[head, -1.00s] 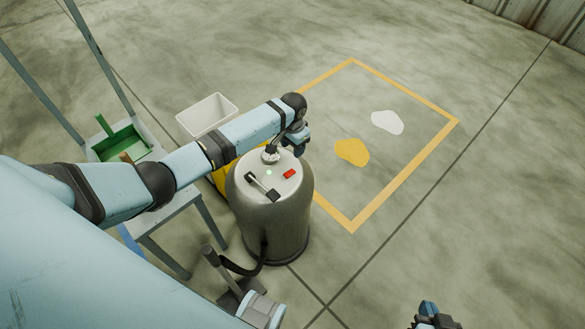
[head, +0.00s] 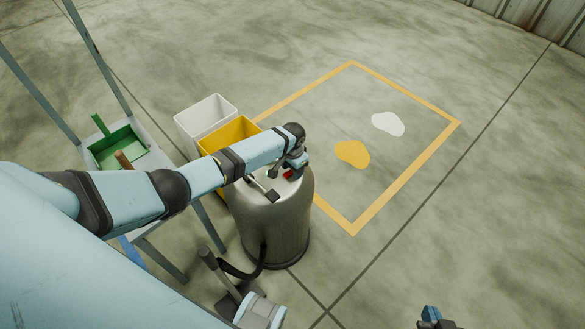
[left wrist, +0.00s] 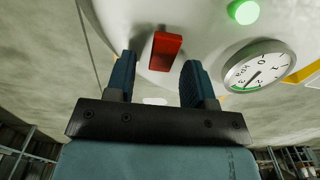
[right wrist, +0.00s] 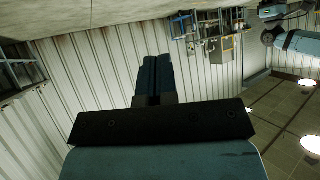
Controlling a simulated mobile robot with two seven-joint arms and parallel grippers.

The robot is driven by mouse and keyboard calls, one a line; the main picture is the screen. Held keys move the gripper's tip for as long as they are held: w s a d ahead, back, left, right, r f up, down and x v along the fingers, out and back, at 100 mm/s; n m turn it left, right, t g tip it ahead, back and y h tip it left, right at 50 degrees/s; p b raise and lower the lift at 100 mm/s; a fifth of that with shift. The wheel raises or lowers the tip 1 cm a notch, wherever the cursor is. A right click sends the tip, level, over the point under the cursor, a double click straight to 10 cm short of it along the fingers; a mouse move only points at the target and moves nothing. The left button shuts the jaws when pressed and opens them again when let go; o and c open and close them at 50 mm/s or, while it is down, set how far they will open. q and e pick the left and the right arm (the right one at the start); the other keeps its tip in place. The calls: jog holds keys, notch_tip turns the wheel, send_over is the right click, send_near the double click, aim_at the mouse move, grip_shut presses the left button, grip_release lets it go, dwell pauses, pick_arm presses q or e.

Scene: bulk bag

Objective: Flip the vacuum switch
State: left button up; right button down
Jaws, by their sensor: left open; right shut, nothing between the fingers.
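The vacuum (head: 265,230) is a grey metal drum standing on the floor, with a pale top. A red switch (left wrist: 165,50) sits on its top. In the left wrist view it lies between the two fingertips of my left gripper (left wrist: 158,75); whether they touch it I cannot tell. My left gripper is open and also shows in the head view (head: 296,165), over the vacuum's top and partly covering the switch. A bright green light (left wrist: 243,12) and a round gauge (left wrist: 257,68) are beside the switch. My right gripper (right wrist: 157,75) is shut and empty, away from the vacuum.
A black handle (head: 270,194) lies across the vacuum's top. A yellow bin (head: 236,130) and a white bin (head: 204,112) stand behind it. A table with a green tray (head: 118,147) is at left. Yellow (head: 352,153) and white (head: 388,124) patches lie in a taped floor area.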

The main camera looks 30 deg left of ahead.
pick_arm(q)
grip_shut()
jog(key=shift+s+r+t+p, duration=0.3)
jog(key=shift+t+p, duration=0.2)
jog(key=shift+p, duration=0.5)
jog(key=shift+t+h+p, duration=0.3)
jog(key=shift+t+p, duration=0.1)
jog(key=shift+p, duration=0.05)
jog(key=shift+s+a+f+t+h+p, duration=0.15)
jog(key=shift+t+h+p, duration=0.3)
jog(key=shift+t, duration=0.55)
pick_arm(e)
jog(key=shift+d+r+m, duration=0.2)
jog(key=shift+r+m, duration=0.1)
jog(key=shift+r, duration=0.3)
pick_arm(q)
jog(key=shift+c, duration=0.9)
grip_release()
jog(key=shift+o, duration=0.9)
pick_arm(e)
jog(key=shift+r, duration=0.25)
